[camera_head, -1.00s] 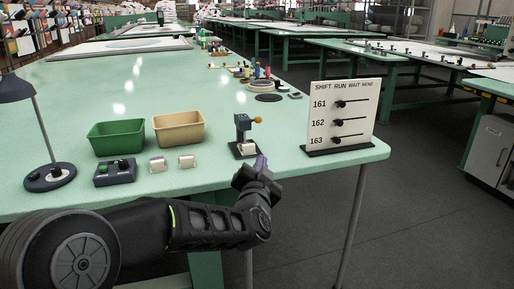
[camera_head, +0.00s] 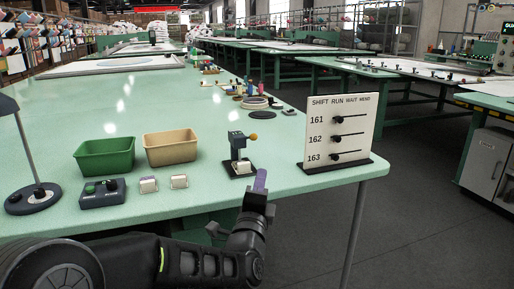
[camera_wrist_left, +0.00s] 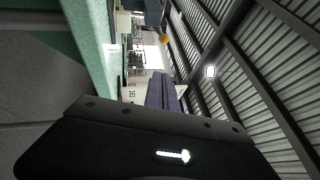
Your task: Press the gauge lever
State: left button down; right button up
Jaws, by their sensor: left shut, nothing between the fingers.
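The gauge (camera_head: 238,158) is a small dark stand near the front edge of the green table, with a white block on its base and an orange knob (camera_head: 253,137) on its lever, pointing right. My left gripper (camera_head: 261,179) is just in front and to the right of the gauge, at the table edge. Its purple fingers point up, shut and empty, below the knob and apart from it. In the left wrist view the shut purple fingers (camera_wrist_left: 160,92) show, with the yellow-orange knob (camera_wrist_left: 164,38) beyond them. My right gripper is out of view.
A sign board (camera_head: 339,118) with several sliders stands right of the gauge. A green bin (camera_head: 105,157), a tan bin (camera_head: 171,149), a button box (camera_head: 102,193) and a lamp (camera_head: 33,198) stand left. Small parts lie behind. Open table lies behind the bins.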

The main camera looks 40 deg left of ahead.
pick_arm(q)
jog(key=b+x, duration=0.1)
jog(key=x, duration=0.8)
jog(key=shift+w+f, duration=0.1)
jog(key=shift+w, duration=0.1)
jog(key=a, duration=0.1)
jog(key=w+a+r, duration=0.1)
jog(key=a+b, duration=0.1)
jog(key=a, duration=0.1)
jog(key=shift+w+r, duration=0.15)
jog(key=shift+w, duration=0.1)
jog(key=shift+r, duration=0.1)
